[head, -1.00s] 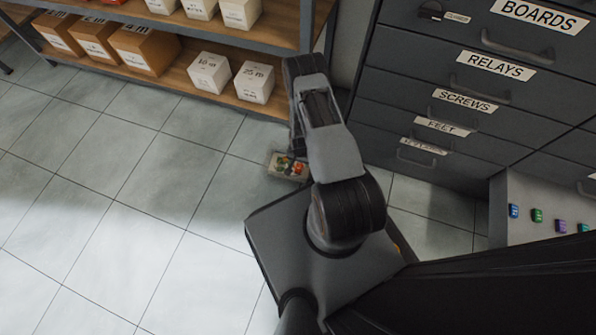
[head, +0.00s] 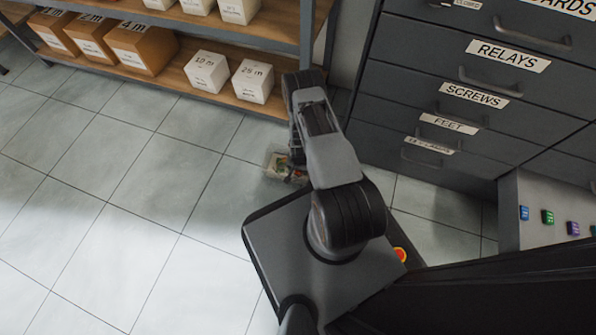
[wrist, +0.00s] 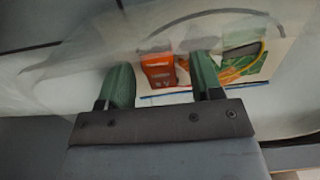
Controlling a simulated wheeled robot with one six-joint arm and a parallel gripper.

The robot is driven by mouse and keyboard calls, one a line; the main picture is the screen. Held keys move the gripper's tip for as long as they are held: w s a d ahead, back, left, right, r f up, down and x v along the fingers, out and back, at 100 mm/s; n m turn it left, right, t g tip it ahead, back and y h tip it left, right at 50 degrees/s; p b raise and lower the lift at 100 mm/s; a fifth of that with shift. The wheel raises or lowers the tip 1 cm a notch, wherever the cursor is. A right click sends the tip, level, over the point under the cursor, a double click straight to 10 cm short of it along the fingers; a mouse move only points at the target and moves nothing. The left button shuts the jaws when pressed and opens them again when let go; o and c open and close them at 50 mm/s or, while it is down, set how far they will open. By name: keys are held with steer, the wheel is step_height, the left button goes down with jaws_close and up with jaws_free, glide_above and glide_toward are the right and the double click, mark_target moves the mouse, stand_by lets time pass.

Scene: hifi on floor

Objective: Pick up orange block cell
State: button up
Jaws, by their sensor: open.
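The orange block cell (wrist: 158,70) has small pale print and lies in a see-through bin (head: 275,163) on the floor. My gripper (wrist: 160,64) is open, its two green fingers pointing at the bin. In the wrist picture the block shows between the fingertips, nearer the left one. I cannot tell how deep the fingertips reach or whether they touch the block.
In the wrist view an orange cable (wrist: 240,70) and a green item (wrist: 245,58) lie right of the block. Wooden shelves (head: 160,80) with boxes stand behind, and a dark drawer cabinet (head: 450,110) stands at the right. The tiled floor (head: 120,230) at the left is clear.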

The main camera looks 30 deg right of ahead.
steer(key=c, duration=1)
